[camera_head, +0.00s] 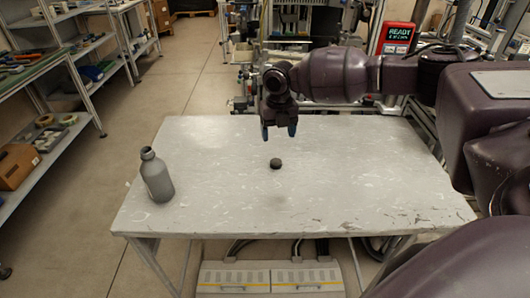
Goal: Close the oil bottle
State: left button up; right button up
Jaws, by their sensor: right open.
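A grey oil bottle (157,178) stands upright near the left edge of the table, its neck open with no cap on it. A small dark round cap (276,163) lies on the table near its middle. My right gripper (279,131) points down above and just behind the cap in the picture. Its two dark fingers are spread apart, with nothing seen between them. It does not appear to touch the cap. My left gripper is not in the view.
The worn white table (330,190) is otherwise bare, with free room between the cap and the bottle. Shelves with tools and tape reels (45,120) stand at the left. A red-framed screen (397,38) and equipment stand behind the table.

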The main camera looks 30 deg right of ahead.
send_over(276, 161)
notch_tip(276, 161, down, 5)
jog(key=shift+f+b, duration=0.1)
jog(key=shift+b, duration=0.2)
jog(key=shift+w+f, duration=0.1)
jog(key=shift+f, duration=0.1)
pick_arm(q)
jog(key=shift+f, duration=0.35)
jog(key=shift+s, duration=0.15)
pick_arm(e)
jog(key=shift+f, duration=0.5)
notch_tip(276, 161, down, 3)
jog(key=shift+a+f, duration=0.1)
jog(key=shift+f, duration=0.05)
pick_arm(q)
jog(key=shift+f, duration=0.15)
pick_arm(e)
jog(key=shift+f, duration=0.45)
